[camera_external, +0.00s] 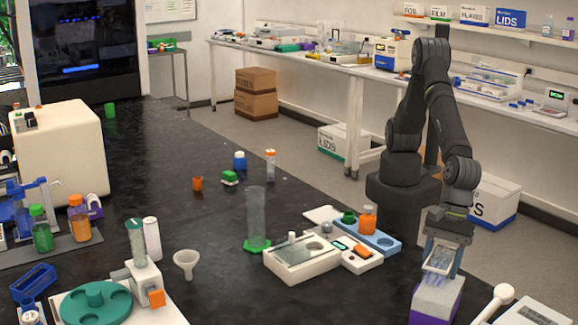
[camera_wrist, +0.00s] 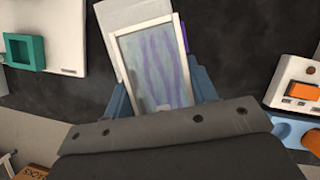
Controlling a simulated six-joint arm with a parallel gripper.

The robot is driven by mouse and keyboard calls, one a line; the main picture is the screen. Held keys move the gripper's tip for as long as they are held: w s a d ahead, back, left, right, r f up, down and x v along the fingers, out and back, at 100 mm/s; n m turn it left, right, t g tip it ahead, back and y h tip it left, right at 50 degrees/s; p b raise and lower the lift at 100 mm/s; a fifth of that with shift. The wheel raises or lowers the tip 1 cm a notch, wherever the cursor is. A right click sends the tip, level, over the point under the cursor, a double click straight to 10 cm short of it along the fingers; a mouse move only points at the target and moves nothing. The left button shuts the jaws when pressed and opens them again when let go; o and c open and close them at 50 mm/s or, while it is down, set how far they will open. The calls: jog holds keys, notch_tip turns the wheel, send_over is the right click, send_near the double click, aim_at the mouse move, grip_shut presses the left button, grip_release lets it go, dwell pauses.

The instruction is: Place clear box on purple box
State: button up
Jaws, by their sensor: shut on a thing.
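The clear box (camera_external: 439,258) is a flat, see-through case with a pale frame, and it also shows in the wrist view (camera_wrist: 156,66) with purple streaks in its window. My gripper (camera_external: 442,263) is shut on it, with one blue-grey finger on each side. The purple box (camera_external: 432,318) has a white upper part and stands on the bench near the front right, directly below my gripper. Its pale top (camera_wrist: 128,14) shows behind the clear box in the wrist view. The clear box looks tilted; I cannot tell whether it touches the purple box.
A white balance (camera_external: 302,258) and a blue tray (camera_external: 375,237) with an orange bottle (camera_external: 368,218) stand to the left. A white pestle-like rod (camera_external: 492,303) is close on the right. Dark bench is clear left of the purple box.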

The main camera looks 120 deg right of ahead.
aim_at(441, 258)
jog(key=shift+f, duration=0.15)
jog(key=o, duration=1)
jog(key=shift+o, duration=0.2)
jog(key=v, duration=1.2)
jog(key=shift+s+d, duration=0.1)
jog(key=x, duration=1.2)
jog(key=shift+r, duration=2)
jog(key=shift+f, duration=0.1)
